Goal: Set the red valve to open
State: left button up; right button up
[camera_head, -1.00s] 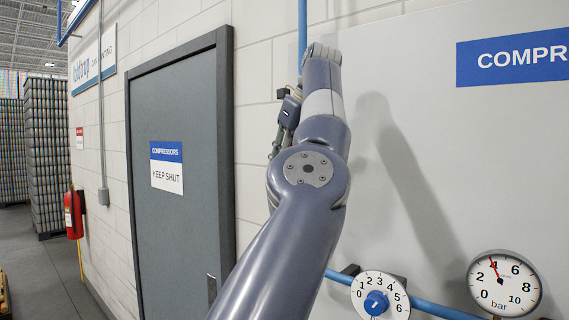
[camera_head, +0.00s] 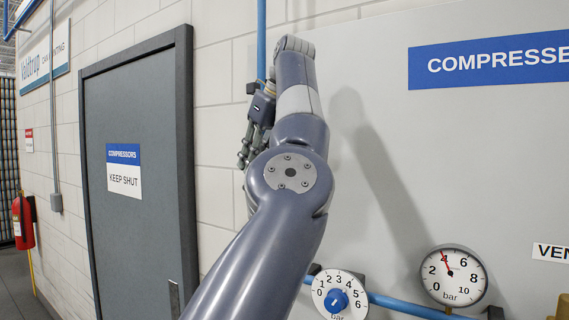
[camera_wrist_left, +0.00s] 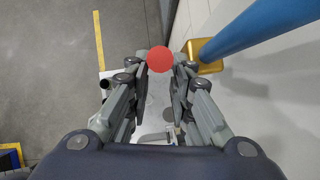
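The red valve shows only as a round red piece (camera_wrist_left: 160,59) between my left fingertips in the left wrist view. A brass-yellow part (camera_wrist_left: 205,55) sits beside it at the blue pipe (camera_wrist_left: 250,25). My left gripper (camera_wrist_left: 161,66) reaches along both sides of the red piece; whether the fingers touch it is not clear. In the head view my left gripper (camera_head: 250,147) points down near the wall, under the vertical blue pipe (camera_head: 261,40). The valve is hidden there, and its setting cannot be read. My right gripper is not in view.
A grey door (camera_head: 135,230) stands left of my arm. At lower right are a dial with a blue knob (camera_head: 338,301) and a bar gauge (camera_head: 453,277) reading about 4. A fire extinguisher (camera_head: 24,222) hangs at far left. The floor near the door is clear.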

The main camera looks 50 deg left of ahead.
pick_arm(q)
jog(key=w+d, duration=0.1)
jog(key=d, duration=0.8)
jog(key=shift+a, duration=0.15)
